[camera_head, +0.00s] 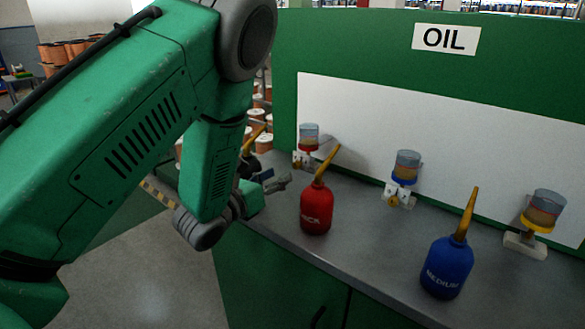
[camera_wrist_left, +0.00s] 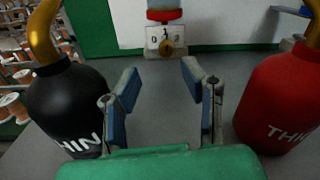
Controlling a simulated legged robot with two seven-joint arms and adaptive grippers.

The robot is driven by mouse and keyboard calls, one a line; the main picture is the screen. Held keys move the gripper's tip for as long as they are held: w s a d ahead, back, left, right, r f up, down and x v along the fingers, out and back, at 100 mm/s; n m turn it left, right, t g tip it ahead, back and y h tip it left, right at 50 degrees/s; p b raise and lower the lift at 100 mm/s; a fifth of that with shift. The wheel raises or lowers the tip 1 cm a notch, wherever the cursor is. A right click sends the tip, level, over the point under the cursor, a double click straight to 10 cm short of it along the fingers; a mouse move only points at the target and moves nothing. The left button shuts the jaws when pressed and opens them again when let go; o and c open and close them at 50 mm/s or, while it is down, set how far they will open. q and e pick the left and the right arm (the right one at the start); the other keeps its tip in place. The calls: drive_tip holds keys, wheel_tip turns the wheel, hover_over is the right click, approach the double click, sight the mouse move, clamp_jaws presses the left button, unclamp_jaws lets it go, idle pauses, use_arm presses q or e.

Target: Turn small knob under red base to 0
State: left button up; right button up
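The oil cup with the red base (camera_head: 308,147) stands at the far left of the counter. In the left wrist view its red base (camera_wrist_left: 165,15) sits above a white plate (camera_wrist_left: 153,34) marked 0, 1 and 2. A small brass knob (camera_wrist_left: 166,47) is on the plate's front; its exact setting is too small to tell. My left gripper (camera_head: 276,181) is open and empty, low over the counter. In the left wrist view my left gripper (camera_wrist_left: 160,80) points at the plate, with the knob ahead of and between its fingers, apart from them. My right gripper is out of view.
A red oil can (camera_head: 317,208) stands right of my left gripper, a black one (camera_wrist_left: 65,100) left of it. A blue can (camera_head: 447,265), blue-base cup (camera_head: 403,180) and yellow-base cup (camera_head: 540,218) stand farther right. The counter between gripper and knob is clear.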

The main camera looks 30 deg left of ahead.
sight(295, 167)
use_arm(q)
drive_tip(key=w, duration=0.1)
drive_tip(key=w+d, duration=0.1)
drive_tip(key=w, duration=0.3)
drive_tip(key=shift+w+d+r, duration=0.1)
drive_tip(key=shift+d+r, duration=0.15)
drive_tip(key=shift+d, duration=0.1)
drive_tip(key=shift+w+a, duration=0.15)
drive_tip(key=shift+w, duration=0.2)
drive_tip(key=shift+a+f, duration=0.15)
drive_tip(key=shift+a, duration=0.1)
clamp_jaws()
drive_tip(key=shift+d, duration=0.3)
